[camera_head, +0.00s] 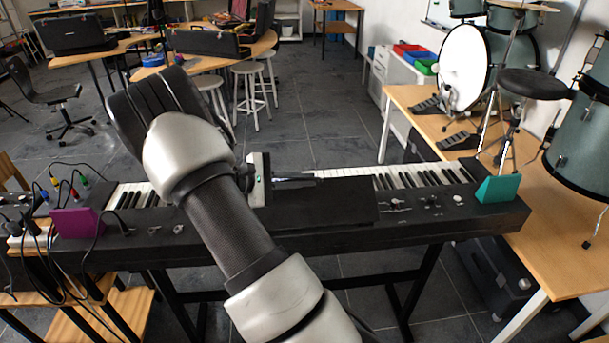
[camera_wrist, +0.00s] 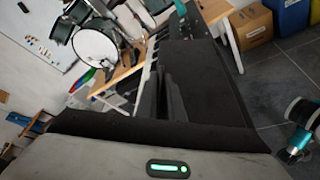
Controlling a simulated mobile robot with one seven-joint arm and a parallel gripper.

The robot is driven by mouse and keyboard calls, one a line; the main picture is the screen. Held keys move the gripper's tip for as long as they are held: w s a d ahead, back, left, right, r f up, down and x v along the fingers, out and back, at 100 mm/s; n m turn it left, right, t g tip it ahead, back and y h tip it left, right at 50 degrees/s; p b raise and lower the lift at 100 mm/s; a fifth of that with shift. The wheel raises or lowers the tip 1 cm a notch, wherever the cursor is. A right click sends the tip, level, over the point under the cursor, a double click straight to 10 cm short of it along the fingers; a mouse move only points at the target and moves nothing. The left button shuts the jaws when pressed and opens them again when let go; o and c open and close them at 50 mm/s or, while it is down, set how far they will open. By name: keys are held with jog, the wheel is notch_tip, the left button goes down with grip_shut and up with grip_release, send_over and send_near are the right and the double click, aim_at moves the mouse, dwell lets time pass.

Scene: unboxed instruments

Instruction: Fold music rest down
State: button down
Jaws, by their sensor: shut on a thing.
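The black keyboard (camera_head: 445,215) stands on a dark stand across the middle of the head view. Its music rest (camera_head: 335,207) is a flat dark panel at the middle of the keyboard, covering part of the keys. It looks low and close to flat, but its exact tilt is hard to tell. In the wrist view the music rest (camera_wrist: 205,80) is a broad dark panel beside the fingers. My gripper (camera_head: 305,180) is at the panel's far edge, shut on it, with its fingers pointing right. The fingers also show in the wrist view (camera_wrist: 165,100). My arm hides the panel's left part.
A purple block (camera_head: 77,223) and a teal block (camera_head: 497,189) sit at the keyboard's ends. Cables and small gear crowd the left end. A wooden bench (camera_head: 560,240) with drums stands at right. Stools and tables are behind, with open floor between.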

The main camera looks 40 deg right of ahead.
aim_at(301, 189)
jog(key=w+f+n, duration=0.1)
jog(key=w+d+f, duration=0.1)
jog(key=f+n+g+y, duration=0.1)
jog(key=shift+w+d+f+n, duration=0.3)
jog(key=shift+w+f, duration=0.1)
jog(key=shift+w+d+f+b, duration=0.2)
jog(key=shift+f+b, duration=0.1)
jog(key=shift+f, duration=0.25)
jog(key=shift+w+d+f+b, duration=0.1)
jog(key=shift+w+f+b, duration=0.15)
jog(key=shift+f, duration=0.25)
jog(key=shift+a+f, duration=0.1)
jog(key=shift+f, duration=0.05)
jog(key=c, duration=1.9)
grip_release()
jog(key=shift+f, duration=0.1)
jog(key=shift+s, duration=0.1)
jog(key=shift+a, duration=0.2)
jog(key=v, duration=1.7)
jog(key=shift+w+d+r, duration=0.15)
jog(key=shift+w+r, duration=0.15)
jog(key=shift+r, duration=0.05)
